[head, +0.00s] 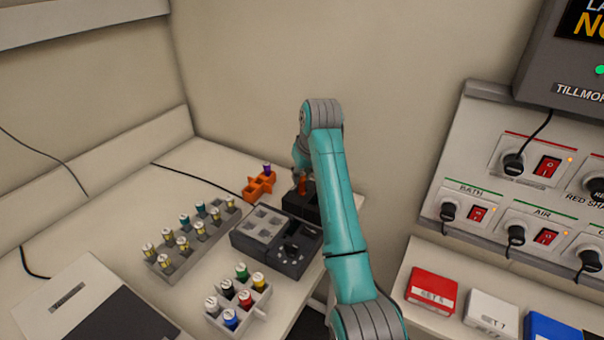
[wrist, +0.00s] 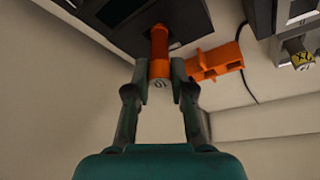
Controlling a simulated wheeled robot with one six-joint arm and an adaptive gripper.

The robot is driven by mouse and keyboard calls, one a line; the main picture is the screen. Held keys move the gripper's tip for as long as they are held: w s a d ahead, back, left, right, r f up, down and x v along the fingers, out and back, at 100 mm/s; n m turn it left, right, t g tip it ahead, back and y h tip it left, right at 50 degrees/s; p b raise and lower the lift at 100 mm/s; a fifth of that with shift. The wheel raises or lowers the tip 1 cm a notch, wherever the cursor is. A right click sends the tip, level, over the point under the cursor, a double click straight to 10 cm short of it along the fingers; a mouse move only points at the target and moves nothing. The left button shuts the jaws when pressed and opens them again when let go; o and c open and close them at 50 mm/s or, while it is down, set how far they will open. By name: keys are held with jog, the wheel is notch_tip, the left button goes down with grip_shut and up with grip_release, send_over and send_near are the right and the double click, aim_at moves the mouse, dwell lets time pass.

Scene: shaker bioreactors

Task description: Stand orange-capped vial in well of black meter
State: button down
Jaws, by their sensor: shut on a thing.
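The orange-capped vial (head: 302,185) is upright over the black meter (head: 297,205) at the far end of the bench. The vial also shows in the wrist view (wrist: 160,45), with its cap between my fingers. My gripper (wrist: 159,82) is shut on the cap. The far end of the vial meets the dark face of the meter (wrist: 185,18) in the wrist view. I cannot tell how deep it sits in the well. In the head view my arm hides part of the gripper and the meter's right side.
An orange holder (head: 257,187) with a purple-capped vial stands close left of the meter. A dark grey block device (head: 296,262) sits in front. Two vial racks (head: 165,268) (head: 257,312) stand nearer.

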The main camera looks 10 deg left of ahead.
aim_at(302, 174)
jog(key=shift+f, duration=1.25)
jog(key=c, duration=0.9)
grip_release()
jog(key=shift+r, duration=0.1)
jog(key=shift+r, duration=3.45)
jog(key=shift+s, duration=0.1)
